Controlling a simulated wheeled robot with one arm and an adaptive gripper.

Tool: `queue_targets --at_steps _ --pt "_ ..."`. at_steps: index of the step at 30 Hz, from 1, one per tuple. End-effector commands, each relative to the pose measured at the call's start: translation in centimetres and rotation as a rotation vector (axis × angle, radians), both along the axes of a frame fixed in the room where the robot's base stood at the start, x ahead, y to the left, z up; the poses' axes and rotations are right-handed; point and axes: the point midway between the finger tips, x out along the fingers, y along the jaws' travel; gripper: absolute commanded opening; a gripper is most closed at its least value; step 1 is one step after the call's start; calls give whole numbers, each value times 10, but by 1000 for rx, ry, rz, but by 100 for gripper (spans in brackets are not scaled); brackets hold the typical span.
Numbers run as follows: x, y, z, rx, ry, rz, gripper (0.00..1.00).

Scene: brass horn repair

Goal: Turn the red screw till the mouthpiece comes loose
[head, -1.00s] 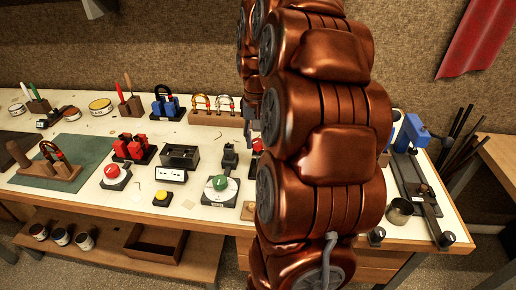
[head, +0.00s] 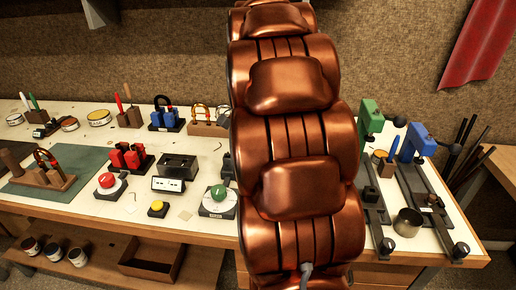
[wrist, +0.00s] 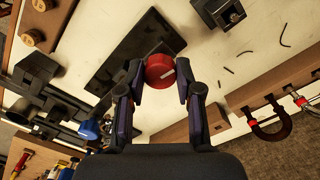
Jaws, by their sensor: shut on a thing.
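The red screw (wrist: 160,70) shows in the wrist view as a round red knob with a pale mark on its face. My gripper (wrist: 159,82) is shut on it, with one finger on each side. A long black plate (wrist: 138,48) lies beneath and beside the knob. I cannot make out the mouthpiece in either view. In the head view my own arm covers the middle of the bench and hides both the gripper and the red screw.
In the wrist view a blue knob (wrist: 88,130) on dark fixtures stands at left. In the head view a green clamp fixture (head: 370,118) and a blue one (head: 417,138) stand right of my arm, near a metal cup (head: 408,222). A green-knobbed dial (head: 218,198) is left.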

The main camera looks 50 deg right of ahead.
Motion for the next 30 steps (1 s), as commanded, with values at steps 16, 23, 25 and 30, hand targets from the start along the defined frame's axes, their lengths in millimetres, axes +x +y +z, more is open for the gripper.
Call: queue_targets --at_steps 16,23,25,30 --pt "0 0 -1 2 3 -193 0" --pt "0 0 -1 2 2 -198 0" --pt "0 0 -1 2 2 -197 0" --pt "0 0 -1 2 2 -197 41"
